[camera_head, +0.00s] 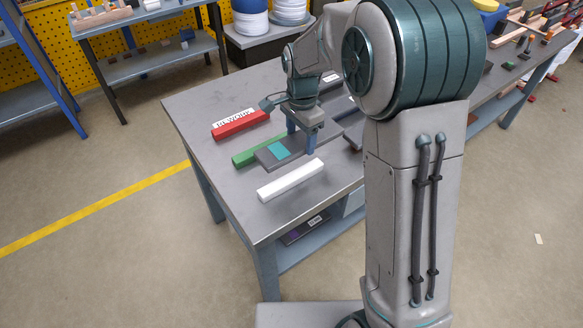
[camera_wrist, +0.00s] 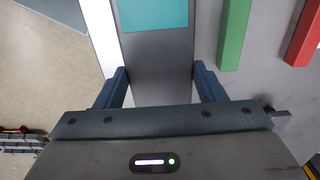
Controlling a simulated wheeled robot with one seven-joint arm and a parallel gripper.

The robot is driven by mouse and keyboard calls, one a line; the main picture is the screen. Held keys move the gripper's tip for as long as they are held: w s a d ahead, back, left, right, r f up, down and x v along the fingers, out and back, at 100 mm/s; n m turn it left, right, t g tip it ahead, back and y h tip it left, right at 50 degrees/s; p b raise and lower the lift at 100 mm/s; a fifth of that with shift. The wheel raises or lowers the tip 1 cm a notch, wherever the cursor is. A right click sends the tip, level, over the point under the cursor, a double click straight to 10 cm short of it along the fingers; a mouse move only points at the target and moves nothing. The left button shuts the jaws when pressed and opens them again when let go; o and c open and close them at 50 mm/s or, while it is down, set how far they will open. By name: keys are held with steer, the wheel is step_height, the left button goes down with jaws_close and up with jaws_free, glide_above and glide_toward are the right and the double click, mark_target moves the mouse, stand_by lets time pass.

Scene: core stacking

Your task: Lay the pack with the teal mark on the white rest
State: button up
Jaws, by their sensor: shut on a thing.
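The pack is a flat dark grey slab (camera_head: 266,158) with a teal mark (camera_head: 279,150) near one end. My gripper (camera_head: 302,143) points down and is shut on the pack across its width. The wrist view shows the pack (camera_wrist: 158,62) between my two fingers (camera_wrist: 160,86), its teal mark (camera_wrist: 153,14) beyond them. The white rest (camera_head: 291,180) is a long bar on the table, in front of the pack in the head view. In the wrist view the white rest (camera_wrist: 100,32) runs along the pack's left side, partly covered. I cannot tell how high the pack is.
A green bar (camera_head: 243,158) lies behind the pack, partly hidden by it. A red bar (camera_head: 240,126) with a white label lies farther back on the grey table (camera_head: 190,105). The table's front left corner is bare. My arm hides the table's right part.

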mark_target(292, 152)
steer(key=s+f, duration=0.1)
steer(key=s+a+f, duration=0.1)
steer(key=s+a, duration=0.1)
steer(key=s, duration=0.1)
steer(key=shift+s+a+f, duration=0.1)
steer(key=shift+a+f, duration=0.05)
steer(key=shift+f, duration=2.3)
steer(key=shift+f, duration=0.15)
steer(key=o, duration=1.5)
steer(key=shift+s, duration=0.1)
